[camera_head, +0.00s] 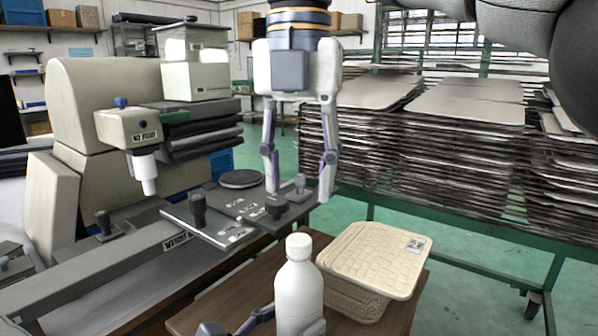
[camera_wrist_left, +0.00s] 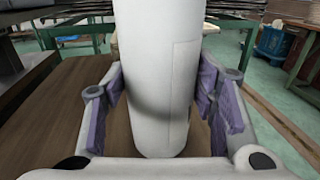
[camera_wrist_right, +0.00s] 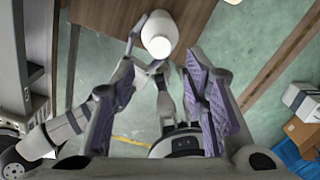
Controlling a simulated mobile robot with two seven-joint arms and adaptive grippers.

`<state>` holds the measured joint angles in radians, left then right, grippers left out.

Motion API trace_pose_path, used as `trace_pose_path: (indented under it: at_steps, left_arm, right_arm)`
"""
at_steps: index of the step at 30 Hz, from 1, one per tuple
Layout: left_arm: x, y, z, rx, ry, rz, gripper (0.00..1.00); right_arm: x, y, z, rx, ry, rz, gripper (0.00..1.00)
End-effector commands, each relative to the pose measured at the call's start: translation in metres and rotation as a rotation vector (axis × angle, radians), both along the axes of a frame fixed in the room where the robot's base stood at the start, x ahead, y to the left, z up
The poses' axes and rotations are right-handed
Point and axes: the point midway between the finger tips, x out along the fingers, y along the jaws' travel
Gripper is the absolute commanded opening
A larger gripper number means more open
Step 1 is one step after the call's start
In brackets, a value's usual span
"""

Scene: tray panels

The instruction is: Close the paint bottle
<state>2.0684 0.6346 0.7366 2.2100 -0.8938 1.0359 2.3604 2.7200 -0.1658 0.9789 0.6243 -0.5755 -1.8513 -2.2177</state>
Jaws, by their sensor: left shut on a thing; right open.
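The white paint bottle (camera_head: 298,292) stands upright at the front of the wooden table. A white round cap (camera_head: 298,246) sits on top of it; I cannot tell whether it is tight. My left gripper (camera_head: 288,322) is shut around the lower body of the bottle. The left wrist view shows its purple pads on both sides of the bottle (camera_wrist_left: 155,80). My right gripper (camera_head: 297,190) hangs pointing down, open and empty, above and apart from the bottle. In the right wrist view the cap (camera_wrist_right: 158,46) shows from above, beyond the fingertips.
A machine with a dark plate (camera_head: 240,205) and knobs is behind to the left. Racks of stacked trays (camera_head: 460,130) stand at the right.

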Motion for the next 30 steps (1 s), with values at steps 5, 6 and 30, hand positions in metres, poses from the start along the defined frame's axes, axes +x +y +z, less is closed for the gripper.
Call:
trace_pose_path:
  at_steps: [5, 6, 30]
  left_arm:
    - [0.0, 0.0, 0.001, -0.001, -0.001, 0.0, 0.0]
    - [0.0, 0.0, 0.001, -0.001, -0.001, 0.0, 0.0]
    - [0.0, 0.0, 0.001, -0.001, -0.001, 0.0, 0.0]
  right_arm:
    - [0.0, 0.0, -0.01, -0.003, 0.002, -0.001, 0.41]
    - [0.0, -0.001, -0.017, -0.003, 0.003, -0.001, 0.41]
    - [0.0, 0.0, -0.08, 0.0, 0.0, -0.003, 0.32]
